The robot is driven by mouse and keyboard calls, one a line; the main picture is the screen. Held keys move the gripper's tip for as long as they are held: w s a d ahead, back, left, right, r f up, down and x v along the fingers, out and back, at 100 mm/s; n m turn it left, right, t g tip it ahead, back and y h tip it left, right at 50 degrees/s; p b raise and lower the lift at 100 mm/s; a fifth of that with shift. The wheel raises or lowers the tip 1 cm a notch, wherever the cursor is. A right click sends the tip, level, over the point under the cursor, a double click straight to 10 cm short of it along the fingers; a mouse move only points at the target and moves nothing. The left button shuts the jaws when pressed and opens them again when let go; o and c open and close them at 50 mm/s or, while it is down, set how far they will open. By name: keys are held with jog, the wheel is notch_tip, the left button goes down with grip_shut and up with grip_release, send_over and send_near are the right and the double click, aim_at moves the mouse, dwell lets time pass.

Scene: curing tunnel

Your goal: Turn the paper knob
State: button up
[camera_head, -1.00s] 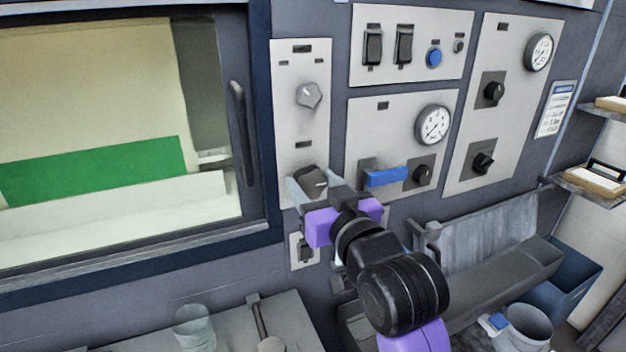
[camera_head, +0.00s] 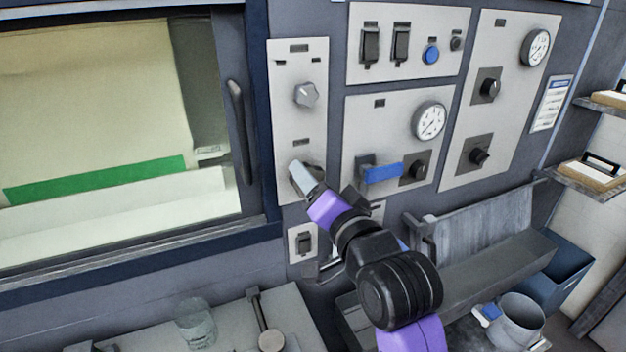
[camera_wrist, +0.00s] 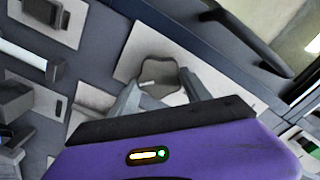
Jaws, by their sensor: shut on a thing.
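The lower dark grey lobed knob (camera_wrist: 160,72) sits on the tall pale panel (camera_head: 287,125), with a light pointer mark on its face. My gripper (camera_head: 303,174) is at this knob and mostly hides it in the head view. In the wrist view, the two fingers of my gripper (camera_wrist: 160,90) are on either side of the knob, shut on it. A lighter grey knob (camera_head: 305,95) is higher on the same panel, clear of the gripper. I cannot read any label naming the knobs.
The window with cream sheet and green band (camera_head: 95,180) is on the left, its dark handle (camera_head: 240,130) close to the panel. A blue lever (camera_head: 383,172) is right of my gripper. A rocker switch (camera_head: 304,240) is below. Glass jar (camera_head: 195,322) stands on the bench.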

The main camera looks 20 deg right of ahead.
jog(key=shift+m, duration=0.3)
dwell(0.4)
jog(key=o, duration=1.4)
jog(key=s+b, duration=0.1)
jog(key=s, duration=0.6)
jog(key=shift+s, duration=0.4)
